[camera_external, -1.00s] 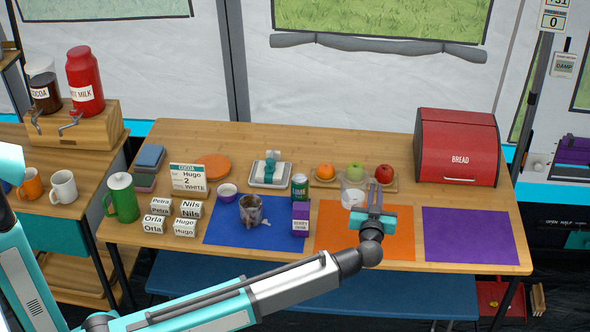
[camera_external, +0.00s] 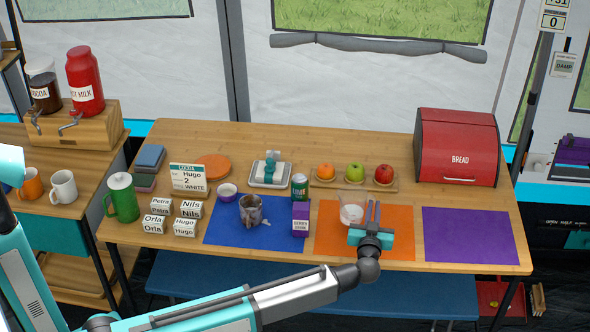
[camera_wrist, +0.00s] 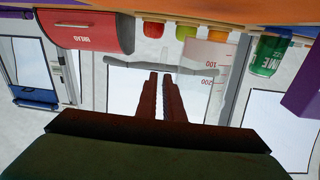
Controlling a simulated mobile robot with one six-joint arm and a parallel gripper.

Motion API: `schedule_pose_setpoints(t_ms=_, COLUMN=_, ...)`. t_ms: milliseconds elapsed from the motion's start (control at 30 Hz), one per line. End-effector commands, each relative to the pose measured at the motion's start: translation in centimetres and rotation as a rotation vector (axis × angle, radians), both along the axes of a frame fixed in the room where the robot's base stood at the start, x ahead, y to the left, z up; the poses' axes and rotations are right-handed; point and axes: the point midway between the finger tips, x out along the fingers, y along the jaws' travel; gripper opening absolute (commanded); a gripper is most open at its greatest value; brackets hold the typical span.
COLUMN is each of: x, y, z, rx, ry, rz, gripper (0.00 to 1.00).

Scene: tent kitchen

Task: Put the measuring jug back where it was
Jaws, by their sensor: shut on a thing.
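The measuring jug (camera_external: 350,213) is clear, with a reddish band low on it, and looks upright over the orange mat (camera_external: 335,245). I cannot tell whether its base touches the mat. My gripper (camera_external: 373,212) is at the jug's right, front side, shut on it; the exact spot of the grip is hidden. In the wrist view, which is upside down, my two dark fingers (camera_wrist: 160,95) are close together. The jug's wall (camera_wrist: 206,62) with red 100 and 200 marks shows just right of them.
Left of the jug are the berry carton (camera_external: 300,219) and the lime can (camera_external: 300,187). Behind it is a board with an orange, a green apple (camera_external: 355,172) and a red apple. The red bread bin (camera_external: 456,147) stands back right. The purple mat (camera_external: 468,235) is bare.

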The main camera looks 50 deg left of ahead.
Motion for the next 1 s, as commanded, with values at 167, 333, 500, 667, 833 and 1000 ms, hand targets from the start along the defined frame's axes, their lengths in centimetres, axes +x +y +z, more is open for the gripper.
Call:
schedule_pose_setpoints(t_ms=167, x=0.0, y=0.0, z=-2.0, rx=0.001, ry=0.001, rz=0.000, gripper=0.00)
schedule_pose_setpoints(t_ms=333, x=0.0, y=0.0, z=-3.2, rx=0.001, ry=0.001, rz=0.000, gripper=0.00)
schedule_pose_setpoints(t_ms=500, x=0.0, y=0.0, z=-3.3, rx=0.001, ry=-0.001, rz=0.000, gripper=0.00)
schedule_pose_setpoints(t_ms=667, x=0.0, y=0.0, z=-3.3, rx=0.001, ry=0.000, rz=0.000, gripper=0.00)
schedule_pose_setpoints(t_ms=833, x=0.0, y=0.0, z=-3.5, rx=0.001, ry=0.000, rz=0.000, gripper=0.00)
schedule_pose_setpoints(t_ms=1000, x=0.0, y=0.0, z=-3.6, rx=-0.001, ry=0.001, rz=0.000, gripper=0.24)
